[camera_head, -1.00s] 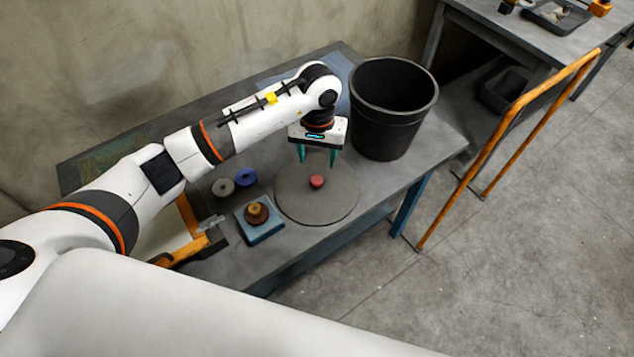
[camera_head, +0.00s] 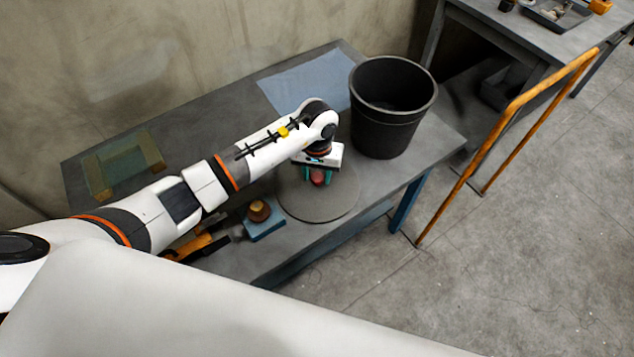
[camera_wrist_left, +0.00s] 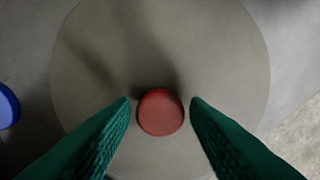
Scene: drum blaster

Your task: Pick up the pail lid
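The pail lid (camera_head: 325,207) is a flat grey disc lying on the workbench, with a red knob (camera_head: 318,178) at its middle. The knob also shows in the left wrist view (camera_wrist_left: 160,112), with the lid (camera_wrist_left: 160,45) around it. My left gripper (camera_head: 317,180) is over the lid with its green fingers pointing down, one on each side of the knob. In the left wrist view the fingers (camera_wrist_left: 160,104) are apart, with a gap between each and the knob. The black pail (camera_head: 385,138) stands upright and open behind the lid. My right gripper is not in view.
A blue block with a brown knob-like piece (camera_head: 262,222) sits left of the lid. A blue cloth (camera_head: 300,85) and a wooden frame (camera_head: 125,165) lie farther back. An orange rail (camera_head: 480,165) stands right of the bench. A blue round piece (camera_wrist_left: 6,106) shows at the left wrist view's edge.

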